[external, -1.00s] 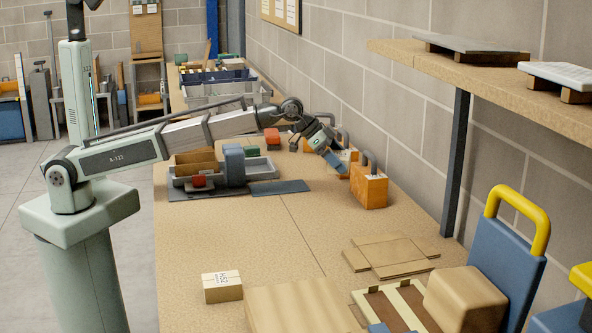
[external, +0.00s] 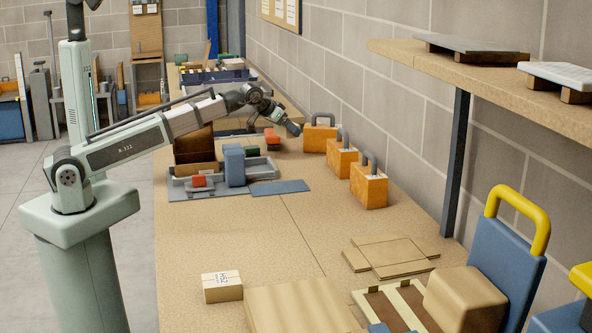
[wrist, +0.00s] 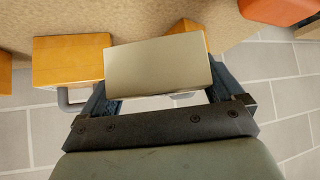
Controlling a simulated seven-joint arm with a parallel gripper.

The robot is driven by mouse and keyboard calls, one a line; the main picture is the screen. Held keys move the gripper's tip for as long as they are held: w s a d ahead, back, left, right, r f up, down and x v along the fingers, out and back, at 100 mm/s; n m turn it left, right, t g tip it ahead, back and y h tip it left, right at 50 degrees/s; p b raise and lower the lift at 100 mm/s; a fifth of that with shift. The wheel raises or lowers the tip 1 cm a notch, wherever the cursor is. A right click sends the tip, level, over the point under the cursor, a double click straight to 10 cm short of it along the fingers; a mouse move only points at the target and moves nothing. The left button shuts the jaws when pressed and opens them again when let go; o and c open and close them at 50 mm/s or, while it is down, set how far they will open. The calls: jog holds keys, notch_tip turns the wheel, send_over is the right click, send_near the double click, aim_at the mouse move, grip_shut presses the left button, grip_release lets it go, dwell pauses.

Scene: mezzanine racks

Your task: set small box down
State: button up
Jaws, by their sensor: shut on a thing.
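My gripper (external: 295,129) is raised beyond the grey tray, left of the row of orange padlock-shaped blocks. In the wrist view my gripper (wrist: 160,82) is shut on a plain greyish-tan small box (wrist: 158,62), with one dark finger at each side. The box hides part of an orange block behind it. I cannot make out the held box in the external view. Another small carton with a printed label (external: 222,288) sits on the front left of the bench.
Orange blocks with handles stand along the wall: a far one (external: 315,140), a middle one (external: 342,163) and a near one (external: 369,190). A grey tray (external: 205,188) holds red and blue items. Bench middle (external: 260,235) is clear. Flat boards (external: 390,255) lie at right.

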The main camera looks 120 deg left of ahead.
jog(key=s, duration=0.1)
jog(key=s+a, duration=0.1)
jog(key=shift+s+n, duration=0.3)
jog(key=shift+s+a+f, duration=0.1)
jog(key=shift+s+f, duration=0.05)
jog(key=shift+s, duration=0.05)
jog(key=shift+g, duration=0.3)
jog(key=shift+f, duration=4.85)
jog(key=shift+f, duration=0.1)
jog(key=o, duration=0.8)
jog(key=v, duration=1.2)
